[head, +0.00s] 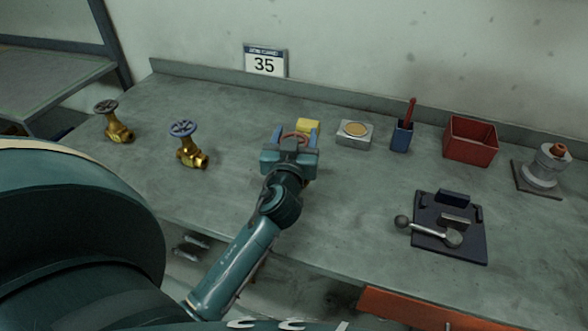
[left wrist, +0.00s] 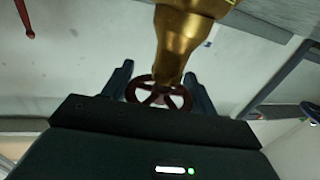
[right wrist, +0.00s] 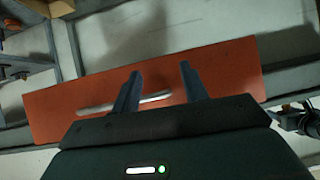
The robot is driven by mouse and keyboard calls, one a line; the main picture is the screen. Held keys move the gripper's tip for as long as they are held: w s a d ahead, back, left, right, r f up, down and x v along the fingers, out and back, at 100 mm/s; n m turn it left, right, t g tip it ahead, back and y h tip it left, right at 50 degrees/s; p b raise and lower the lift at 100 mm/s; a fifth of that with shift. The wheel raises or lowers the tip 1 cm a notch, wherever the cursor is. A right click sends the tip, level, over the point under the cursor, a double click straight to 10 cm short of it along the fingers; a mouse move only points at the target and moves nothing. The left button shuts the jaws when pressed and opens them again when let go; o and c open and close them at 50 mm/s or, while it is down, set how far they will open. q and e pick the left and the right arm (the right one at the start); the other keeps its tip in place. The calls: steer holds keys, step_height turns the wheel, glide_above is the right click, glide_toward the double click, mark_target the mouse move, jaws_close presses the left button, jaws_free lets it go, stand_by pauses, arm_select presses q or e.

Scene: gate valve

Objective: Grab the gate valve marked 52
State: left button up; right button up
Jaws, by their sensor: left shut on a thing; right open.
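My left gripper (head: 298,136) is shut on a brass gate valve with a red handwheel (head: 295,138). The left wrist view shows the wheel (left wrist: 158,92) between the fingers and the brass body (left wrist: 180,40) beyond it; in the head view my gripper hides most of the body. A brass valve with a blue handwheel (head: 187,155) and one with a dark brown handwheel (head: 118,130) stand upright at the bench's left. No number 52 is legible on any valve. My right gripper (right wrist: 157,82) is open and empty, above an orange-red panel with a bar handle (right wrist: 120,102).
A sign reading 35 (head: 265,61) stands at the back of the grey bench (head: 232,95). A yellow block (head: 308,125), grey box (head: 354,140), blue holder (head: 402,138), red bin (head: 470,143), grey fixture (head: 541,172) and dark lever fixture (head: 432,222) stand on it. The front middle is clear.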

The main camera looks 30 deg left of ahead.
arm_select(q)
jaws_close()
steer(key=shift+r, duration=0.1)
steer(key=shift+r, duration=0.1)
